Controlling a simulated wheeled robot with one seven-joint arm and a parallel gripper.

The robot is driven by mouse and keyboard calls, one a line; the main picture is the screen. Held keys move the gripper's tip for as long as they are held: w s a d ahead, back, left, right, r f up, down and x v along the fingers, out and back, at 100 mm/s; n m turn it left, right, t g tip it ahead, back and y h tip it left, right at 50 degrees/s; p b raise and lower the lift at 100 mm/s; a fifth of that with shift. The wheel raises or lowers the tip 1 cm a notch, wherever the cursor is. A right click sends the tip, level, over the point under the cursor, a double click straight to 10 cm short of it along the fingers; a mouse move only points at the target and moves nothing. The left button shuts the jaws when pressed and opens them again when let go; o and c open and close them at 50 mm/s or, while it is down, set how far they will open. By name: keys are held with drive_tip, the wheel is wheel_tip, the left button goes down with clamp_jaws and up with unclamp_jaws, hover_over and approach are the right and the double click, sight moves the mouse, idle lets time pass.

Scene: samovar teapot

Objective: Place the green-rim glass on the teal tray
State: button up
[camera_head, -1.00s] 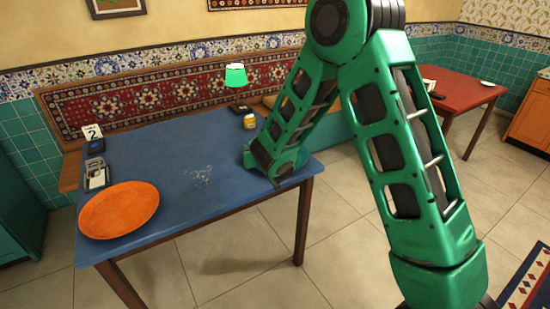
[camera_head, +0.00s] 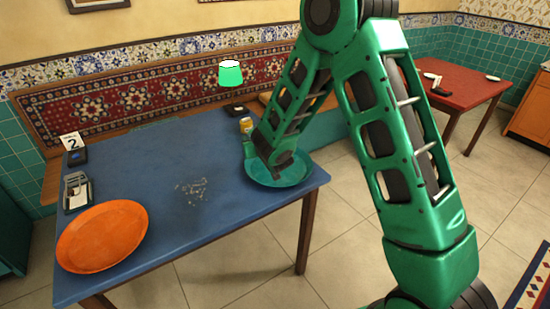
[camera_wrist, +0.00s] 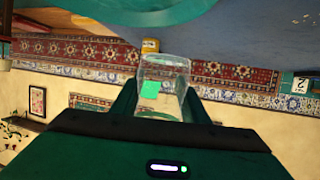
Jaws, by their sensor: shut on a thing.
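The clear glass (camera_wrist: 172,68) is between the fingers of my gripper (camera_wrist: 160,108) in the wrist view, and the gripper is shut on it. The teal tray (camera_head: 294,178) lies on the blue table's right end, partly covered by my arm. It also shows at the top of the wrist view (camera_wrist: 150,13). In the head view my arm hides the glass and most of the gripper. I cannot tell whether the glass touches the tray.
The blue table (camera_head: 150,165) holds an orange tray (camera_head: 103,238) at front left, a grey device (camera_head: 77,192) and a number sign (camera_head: 73,145). A small yellow jar (camera_head: 246,125) stands behind the teal tray. A green lamp (camera_head: 230,76) is further back.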

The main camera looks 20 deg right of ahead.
drive_tip(key=d+f, duration=0.1)
drive_tip(key=d, duration=0.1)
drive_tip(key=w+d+f, duration=0.1)
drive_tip(key=d+f, duration=0.1)
drive_tip(key=d, duration=0.1)
drive_tip(key=d+f, duration=0.2)
drive_tip(key=d, duration=0.1)
drive_tip(key=shift+w+f, duration=0.1)
drive_tip(key=shift+w, duration=0.05)
drive_tip(key=shift+f, duration=2)
drive_tip(key=o, duration=1.1)
